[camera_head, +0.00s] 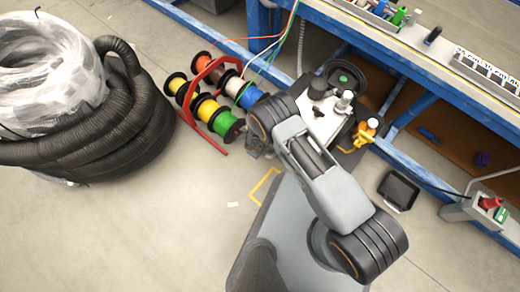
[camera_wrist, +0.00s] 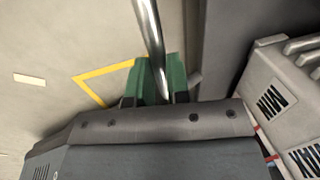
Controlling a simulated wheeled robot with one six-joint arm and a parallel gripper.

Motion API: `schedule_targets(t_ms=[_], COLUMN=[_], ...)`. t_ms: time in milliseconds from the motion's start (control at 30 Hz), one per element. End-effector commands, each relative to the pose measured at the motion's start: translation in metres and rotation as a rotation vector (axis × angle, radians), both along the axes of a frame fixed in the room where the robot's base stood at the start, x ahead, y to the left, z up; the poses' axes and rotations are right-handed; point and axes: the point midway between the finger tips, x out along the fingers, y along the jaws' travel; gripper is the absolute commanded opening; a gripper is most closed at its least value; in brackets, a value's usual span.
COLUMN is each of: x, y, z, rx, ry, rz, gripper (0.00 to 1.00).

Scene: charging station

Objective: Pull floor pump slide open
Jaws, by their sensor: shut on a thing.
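In the wrist view, my gripper (camera_wrist: 161,78) has its two green fingers closed around a shiny metal bar (camera_wrist: 148,25). The bar runs up and out of the top of the picture, so its far end is not seen. A light grey vented casing (camera_wrist: 285,85), apparently the floor pump, stands to the right of the fingers. In the head view, the pale-topped pump unit (camera_head: 322,122) sits on the floor beyond my arm. My arm hides part of it, and the fingers and bar cannot be made out there.
A red rack of cable spools (camera_head: 213,98) stands left of the pump. Large black coiled hose (camera_head: 120,130) lies farther left. A blue-framed workbench (camera_head: 410,68) runs behind, with a yellow-orange item (camera_head: 365,132) beside the pump. Floor at lower left is clear.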

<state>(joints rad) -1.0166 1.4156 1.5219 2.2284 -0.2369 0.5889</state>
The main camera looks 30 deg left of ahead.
Motion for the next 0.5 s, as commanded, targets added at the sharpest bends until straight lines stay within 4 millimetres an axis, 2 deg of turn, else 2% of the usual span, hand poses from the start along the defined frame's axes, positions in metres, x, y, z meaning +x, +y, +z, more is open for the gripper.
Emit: schedule_targets(t_ms=[33,300,500], x=[0.0017,0.0015,0.0006], y=[0.0018,0.0011,0.0014], z=[-0.0001,0.0001,0.0007], rx=[0.006,0.004,0.002], ry=[-0.002,-0.002,-0.002], rz=[0.002,0.000,0.002], gripper=[0.18,0.42,0.42])
